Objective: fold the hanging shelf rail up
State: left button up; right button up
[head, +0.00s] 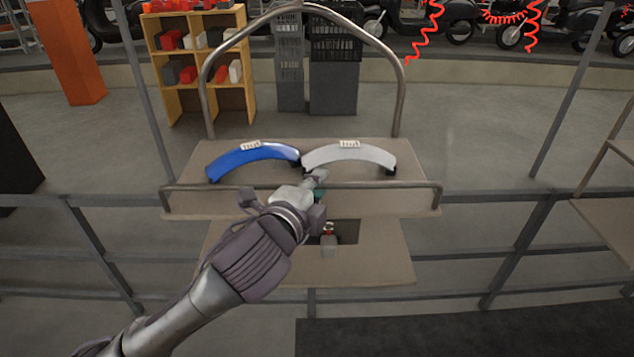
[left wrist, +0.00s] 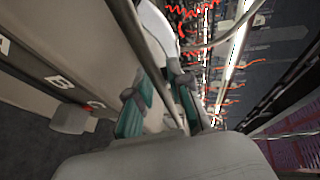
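The shelf rail (head: 385,185) is a metal bar along the front of the upper shelf (head: 228,203). In the head view its crossbar shows above the shelf's front edge, with short bent ends running down at both corners. My left gripper (head: 319,186) is at the middle of the rail. In the left wrist view its two teal-padded fingers (left wrist: 160,100) stand apart, with the rail (left wrist: 138,40) running between them. A gap seems to show beside the bar, so the fingers look open around it. My right gripper is not in view.
A blue curved part (head: 240,161) and a white curved part (head: 335,157) lie on the upper shelf behind the rail. A lower shelf (head: 375,262) sits below. A tall metal hoop (head: 402,95) rises behind. Grey railings (head: 515,245) stand on both sides.

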pick_arm(q)
jog(key=shift+o, duration=1)
jog(key=v, duration=0.7)
jog(key=shift+s+a, duration=0.1)
jog(key=shift+s, duration=0.1)
